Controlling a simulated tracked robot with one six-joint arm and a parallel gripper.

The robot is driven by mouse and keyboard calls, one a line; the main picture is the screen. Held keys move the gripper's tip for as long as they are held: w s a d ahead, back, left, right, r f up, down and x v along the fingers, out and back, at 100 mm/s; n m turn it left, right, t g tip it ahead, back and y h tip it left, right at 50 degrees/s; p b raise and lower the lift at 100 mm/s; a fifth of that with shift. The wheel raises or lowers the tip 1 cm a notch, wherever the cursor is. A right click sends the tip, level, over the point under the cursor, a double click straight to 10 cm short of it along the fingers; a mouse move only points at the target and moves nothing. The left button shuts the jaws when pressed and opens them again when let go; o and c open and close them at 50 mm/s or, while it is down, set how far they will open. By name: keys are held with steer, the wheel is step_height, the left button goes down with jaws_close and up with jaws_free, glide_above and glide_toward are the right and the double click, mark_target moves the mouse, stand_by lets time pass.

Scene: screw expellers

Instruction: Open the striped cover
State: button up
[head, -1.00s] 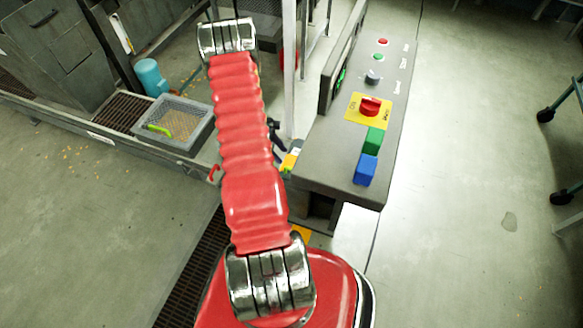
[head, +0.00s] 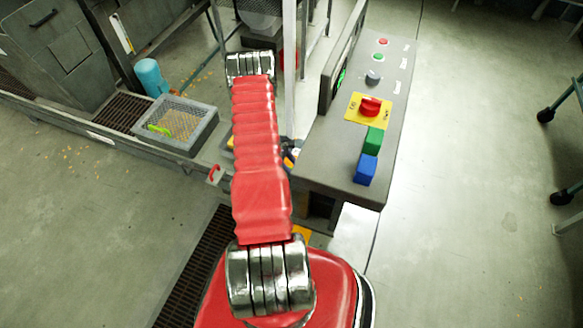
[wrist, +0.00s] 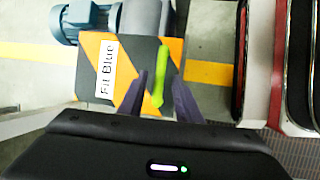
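The striped cover (wrist: 97,57), orange and dark grey with a white "Fit Blue" label, fills the upper middle of the wrist view. A bright green handle (wrist: 161,76) stands out from its right part. My gripper (wrist: 159,79) has two dark purple fingers, one on each side of the green handle. They look spread, with a visible gap on the left; I cannot tell whether the right finger touches the handle. In the head view my red arm hides the gripper and most of the area around it.
A blue motor (wrist: 85,20) lies behind the cover in the wrist view. A grey control panel (head: 340,150) with buttons, a red switch (head: 370,106) and green and blue blocks stands right of my arm. Open floor lies right.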

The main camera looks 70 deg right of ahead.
jaws_close()
stand_by(0.4)
steer(key=shift+a, duration=0.15)
stand_by(0.4)
